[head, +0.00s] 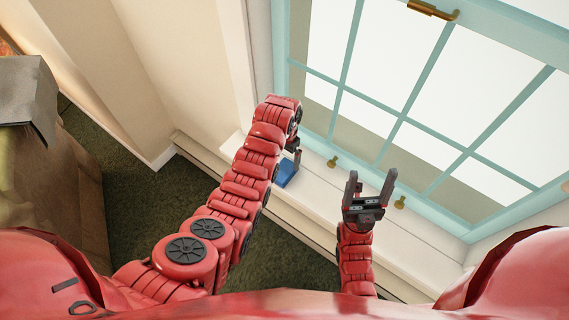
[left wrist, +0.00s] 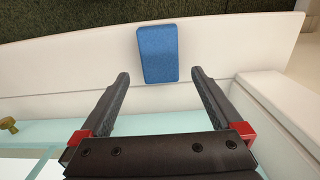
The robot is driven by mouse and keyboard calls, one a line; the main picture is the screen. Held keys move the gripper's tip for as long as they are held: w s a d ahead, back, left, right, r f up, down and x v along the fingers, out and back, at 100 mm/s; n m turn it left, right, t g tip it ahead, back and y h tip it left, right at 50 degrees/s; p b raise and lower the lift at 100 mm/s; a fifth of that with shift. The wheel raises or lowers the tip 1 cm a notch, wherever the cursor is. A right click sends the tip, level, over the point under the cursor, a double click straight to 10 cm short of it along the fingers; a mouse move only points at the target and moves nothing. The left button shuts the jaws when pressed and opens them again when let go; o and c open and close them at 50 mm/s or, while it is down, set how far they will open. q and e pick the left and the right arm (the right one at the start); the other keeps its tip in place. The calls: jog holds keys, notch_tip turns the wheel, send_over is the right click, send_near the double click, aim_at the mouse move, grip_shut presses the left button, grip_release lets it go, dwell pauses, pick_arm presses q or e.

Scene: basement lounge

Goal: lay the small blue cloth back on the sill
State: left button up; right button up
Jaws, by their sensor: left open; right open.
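The small blue cloth (head: 286,172) is a flat blue rectangle on the white window sill (head: 317,197), partly hidden by my left arm in the head view. In the left wrist view the cloth (left wrist: 158,53) shows whole, with its far end close to the sill's front edge. My left gripper (head: 295,149) is near the cloth; in the left wrist view its open fingers (left wrist: 160,75) point toward the cloth with nothing between them. My right gripper (head: 371,182) is open and empty over the sill, to the right of the cloth.
The teal-framed window (head: 400,118) with small brass fittings (head: 332,162) stands behind the sill. A cream wall (head: 170,65) is on the left. A brown box-like object (head: 55,170) with a grey cover stands at the left on the dark green carpet (head: 135,205).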

aim_at(285, 169)
pick_arm(q)
jog(key=shift+r+b, duration=0.4)
jog(key=shift+r, duration=1.9)
